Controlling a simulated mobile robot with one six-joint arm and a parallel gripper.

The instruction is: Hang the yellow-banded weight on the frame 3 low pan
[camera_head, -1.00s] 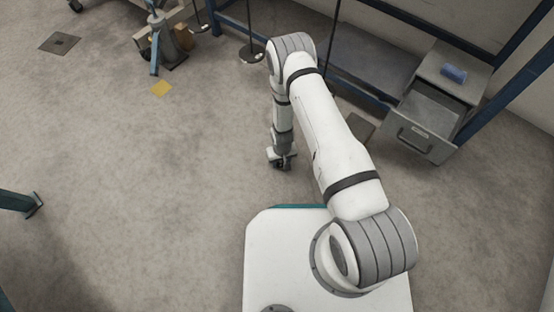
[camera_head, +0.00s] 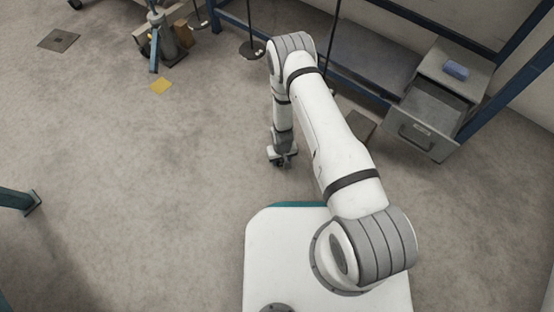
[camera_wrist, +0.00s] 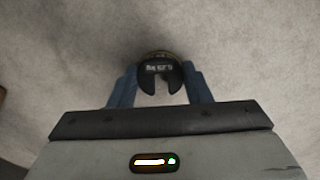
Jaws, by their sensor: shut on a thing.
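My gripper (camera_head: 281,158) hangs down in front of my base, above the bare floor. In the wrist view, its blue fingers (camera_wrist: 160,88) are shut on a dark round slotted weight (camera_wrist: 161,68) with pale markings and a thin yellowish edge at the top. The weight is too small to make out in the head view. A dark round pan (camera_head: 252,49) hangs on a rod at the top, left of my elbow. Another pan (camera_head: 200,27) with small things on it hangs further left. I cannot tell which frame each belongs to.
A blue metal frame with a grey shelf (camera_head: 370,55) stands at the back right. A grey cabinet (camera_head: 430,115) with an open drawer and a blue block (camera_head: 456,70) on top is beside it. A blue-grey stand (camera_head: 165,45) is at the upper left.

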